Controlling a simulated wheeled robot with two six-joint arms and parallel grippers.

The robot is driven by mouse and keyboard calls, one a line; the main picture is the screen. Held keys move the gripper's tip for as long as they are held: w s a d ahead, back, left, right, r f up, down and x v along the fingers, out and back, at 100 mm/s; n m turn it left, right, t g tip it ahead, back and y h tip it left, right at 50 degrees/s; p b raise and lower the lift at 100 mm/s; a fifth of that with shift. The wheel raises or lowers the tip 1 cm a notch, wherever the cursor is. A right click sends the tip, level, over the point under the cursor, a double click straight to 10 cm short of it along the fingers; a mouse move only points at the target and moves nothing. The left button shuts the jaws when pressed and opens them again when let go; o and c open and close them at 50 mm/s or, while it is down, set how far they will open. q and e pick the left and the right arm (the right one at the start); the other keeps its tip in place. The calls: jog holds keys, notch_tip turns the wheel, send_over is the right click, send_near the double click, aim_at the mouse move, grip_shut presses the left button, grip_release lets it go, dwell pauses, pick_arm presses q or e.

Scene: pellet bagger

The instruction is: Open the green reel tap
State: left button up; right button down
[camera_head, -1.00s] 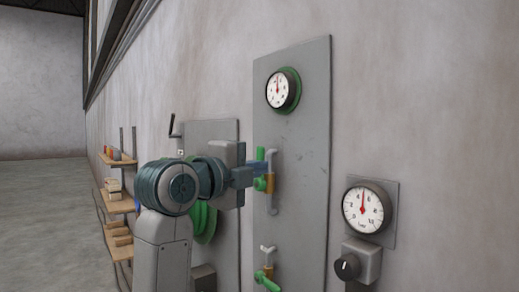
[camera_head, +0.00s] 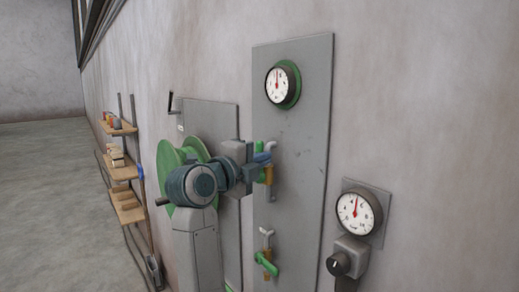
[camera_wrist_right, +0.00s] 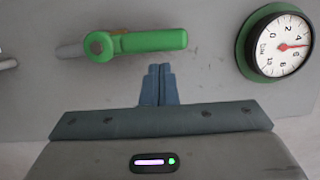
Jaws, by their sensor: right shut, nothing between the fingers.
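The upper tap on the grey wall panel has a green handle (camera_head: 259,146) and a brass body (camera_head: 268,176) on a grey pipe. In the right wrist view its green handle (camera_wrist_right: 150,41) lies in line with the pipe, pointing toward the gauge. My right gripper (camera_head: 263,157) is shut and empty at this tap and hides part of it. In the wrist view its closed blue fingers (camera_wrist_right: 160,70) are just below the handle, apparently apart from it. A lower tap (camera_head: 267,264) has a slanted green handle. A green reel (camera_head: 172,160) is behind my arm. My left gripper is not in view.
A green-rimmed gauge (camera_head: 283,84) is high on the panel (camera_head: 306,150); it also shows in the wrist view (camera_wrist_right: 283,44). Another gauge (camera_head: 357,213) with a black knob (camera_head: 338,264) is at right. Wooden shelves (camera_head: 122,171) stand at left. The floor (camera_head: 40,190) there is clear.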

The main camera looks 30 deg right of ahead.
jog(key=shift+w+a, duration=0.25)
jog(key=shift+w, duration=0.05)
jog(key=shift+d, duration=0.15)
jog(key=shift+w+r, duration=0.3)
jog(key=shift+w, duration=0.15)
jog(key=shift+f+p, duration=0.1)
jog(key=shift+p, duration=0.2)
